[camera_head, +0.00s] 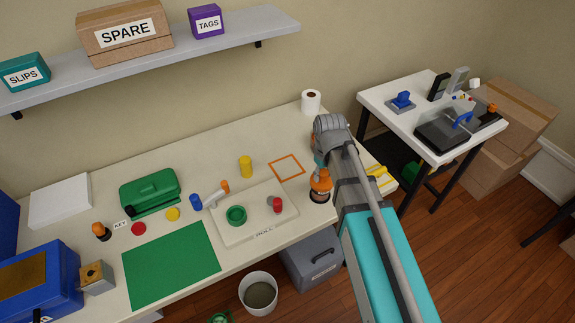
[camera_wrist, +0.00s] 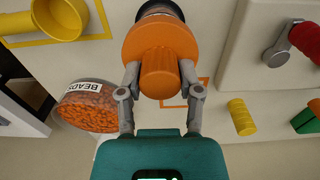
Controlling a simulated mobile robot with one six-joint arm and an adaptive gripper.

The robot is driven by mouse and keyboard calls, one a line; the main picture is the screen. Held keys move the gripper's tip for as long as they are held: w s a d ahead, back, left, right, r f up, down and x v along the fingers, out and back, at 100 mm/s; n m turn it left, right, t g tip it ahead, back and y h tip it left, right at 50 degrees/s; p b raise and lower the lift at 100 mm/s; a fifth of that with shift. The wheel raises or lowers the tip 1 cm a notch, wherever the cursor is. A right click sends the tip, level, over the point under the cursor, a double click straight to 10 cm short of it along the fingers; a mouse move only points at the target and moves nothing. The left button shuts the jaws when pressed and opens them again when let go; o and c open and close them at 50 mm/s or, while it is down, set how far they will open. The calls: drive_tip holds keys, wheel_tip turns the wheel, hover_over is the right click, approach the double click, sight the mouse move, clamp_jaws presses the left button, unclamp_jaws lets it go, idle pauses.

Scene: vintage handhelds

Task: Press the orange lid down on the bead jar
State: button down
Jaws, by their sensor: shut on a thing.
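The orange lid (camera_wrist: 165,35), a round disc with a ribbed knob, fills the upper middle of the wrist view. My gripper (camera_wrist: 161,77) is shut on its knob, one finger on each side. In the head view the orange lid (camera_head: 320,182) shows below the end of my arm. Something dark and glossy shows just past the lid; I cannot tell what it is or whether they touch. The bead jar (camera_wrist: 86,108), round, full of orange beads and labelled BEADS, is left of the lid in the wrist view, apart from it. In the head view my arm mostly hides the jar.
An orange outlined square (camera_head: 287,167) lies on the table. A yellow cylinder (camera_head: 246,167) and a pale board (camera_head: 255,233) with a red-knobbed lever (camera_head: 277,205) are left of my gripper. A white paper roll (camera_head: 311,101) stands behind. A yellow holder (camera_head: 380,177) is to the right.

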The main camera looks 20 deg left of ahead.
sight(323, 172)
drive_tip(key=shift+f, duration=0.3)
drive_tip(key=shift+c, duration=0.9)
unclamp_jaws()
drive_tip(key=shift+c, duration=1.4)
drive_tip(key=shift+r, duration=0.15)
drive_tip(key=shift+r+p, duration=3.3)
drive_tip(key=shift+r, duration=0.1)
